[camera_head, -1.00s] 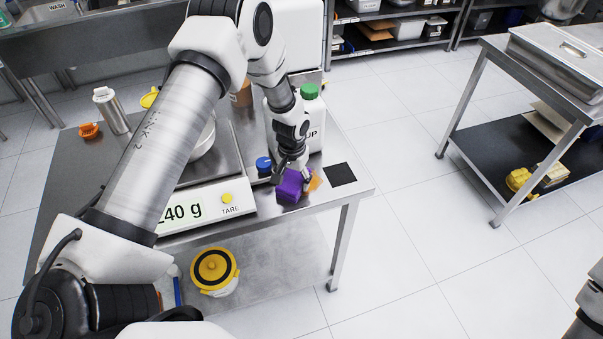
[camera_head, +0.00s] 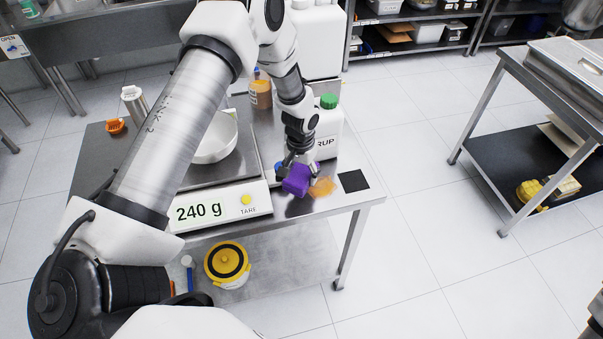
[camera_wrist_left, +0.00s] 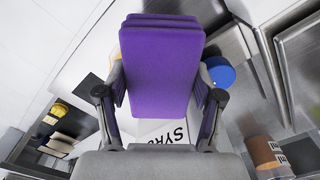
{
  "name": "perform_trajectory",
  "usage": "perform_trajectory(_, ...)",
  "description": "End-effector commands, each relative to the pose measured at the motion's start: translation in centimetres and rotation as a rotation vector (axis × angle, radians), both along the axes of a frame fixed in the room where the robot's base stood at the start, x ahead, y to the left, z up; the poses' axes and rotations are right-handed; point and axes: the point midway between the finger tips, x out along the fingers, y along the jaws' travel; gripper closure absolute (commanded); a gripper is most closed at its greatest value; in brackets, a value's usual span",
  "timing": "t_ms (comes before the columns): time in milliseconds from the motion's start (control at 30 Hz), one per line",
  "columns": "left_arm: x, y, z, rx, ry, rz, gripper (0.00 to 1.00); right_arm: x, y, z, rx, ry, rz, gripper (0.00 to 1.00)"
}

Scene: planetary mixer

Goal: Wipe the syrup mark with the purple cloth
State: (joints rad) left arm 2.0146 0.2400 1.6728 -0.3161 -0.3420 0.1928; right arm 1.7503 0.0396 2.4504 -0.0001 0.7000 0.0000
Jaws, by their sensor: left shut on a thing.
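The purple cloth (camera_head: 297,181), a folded block, is held in my left gripper (camera_head: 299,167) near the front right of the steel table. The cloth fills the middle of the left wrist view (camera_wrist_left: 160,75), with a finger on each side. The orange syrup mark (camera_head: 322,188) lies on the table just right of the cloth. The cloth may hide part of its left side. I cannot tell whether the cloth touches the tabletop. In the wrist view the cloth hides most of the table beyond it.
A white syrup jug (camera_head: 328,133) with a green cap stands close behind the gripper. A scale (camera_head: 222,208) reading 240 g with a white bowl (camera_head: 216,142) is on the left. A black square (camera_head: 353,181) lies right of the mark, near the table's edge.

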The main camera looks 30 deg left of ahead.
Motion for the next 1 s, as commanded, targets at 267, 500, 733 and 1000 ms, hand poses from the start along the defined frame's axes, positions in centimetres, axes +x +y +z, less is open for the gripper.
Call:
perform_trajectory(267,0.0,0.0,0.2,0.0,-0.001,-0.001,0.61,0.0,0.0,0.1,0.0,0.0,-0.001,0.6)
perform_trajectory(500,0.1,0.0,2.1,-0.001,-0.004,-0.001,0.61,0.0,0.0,0.1,0.0,0.0,0.0,0.6)
perform_trajectory(733,0.0,0.0,3.2,0.0,-0.001,-0.002,0.61,0.0,0.0,0.1,0.0,0.0,0.0,0.6)
perform_trajectory(1000,0.0,0.0,3.2,0.0,-0.002,-0.002,0.61,0.0,0.0,0.1,0.0,0.0,0.0,0.6)
